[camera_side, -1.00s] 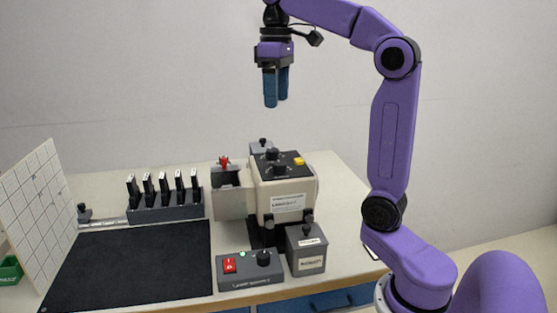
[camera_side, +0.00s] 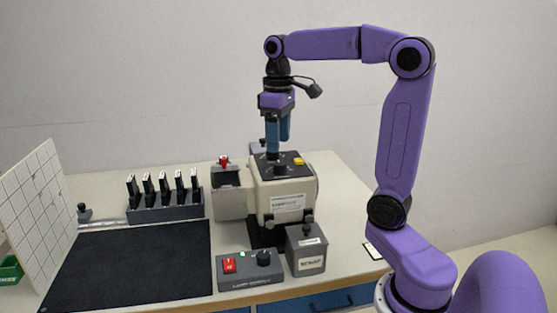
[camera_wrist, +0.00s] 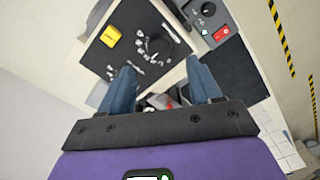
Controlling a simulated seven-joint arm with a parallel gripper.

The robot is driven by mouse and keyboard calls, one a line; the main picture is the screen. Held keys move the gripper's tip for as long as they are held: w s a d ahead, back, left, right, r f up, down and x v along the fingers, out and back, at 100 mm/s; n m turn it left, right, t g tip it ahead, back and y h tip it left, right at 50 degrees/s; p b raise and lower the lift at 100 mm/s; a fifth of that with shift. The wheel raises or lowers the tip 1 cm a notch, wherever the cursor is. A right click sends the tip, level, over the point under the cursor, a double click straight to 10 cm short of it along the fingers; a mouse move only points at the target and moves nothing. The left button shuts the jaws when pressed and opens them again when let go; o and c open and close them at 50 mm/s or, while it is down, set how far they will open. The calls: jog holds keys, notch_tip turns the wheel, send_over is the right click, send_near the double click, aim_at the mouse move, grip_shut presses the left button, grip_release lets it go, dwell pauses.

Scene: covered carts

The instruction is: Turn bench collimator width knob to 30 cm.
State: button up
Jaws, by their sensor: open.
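The collimator is a cream box (camera_side: 284,197) on the bench with a black top panel (camera_side: 287,169). The panel carries dark knobs, one at the front (camera_side: 279,169) and one behind it under the fingers. The wrist view shows the panel with a dark round knob (camera_wrist: 168,45) ringed by white marks. The lettering is too small to tell which knob is for width. My gripper (camera_side: 279,147) points straight down, open and empty, with its blue fingers just above the rear of the panel. The fingers also show in the wrist view (camera_wrist: 161,68), one each side below the knob.
A lamp supply box (camera_side: 250,271) with red switch and knob stands in front, beside a grey box (camera_side: 306,249). A slide rack (camera_side: 166,211) and black mat (camera_side: 135,264) lie left. A gridded screen (camera_side: 32,215) stands far left.

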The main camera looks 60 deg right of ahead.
aim_at(279, 163)
jog(key=shift+f, duration=3.2)
jog(key=c, duration=1)
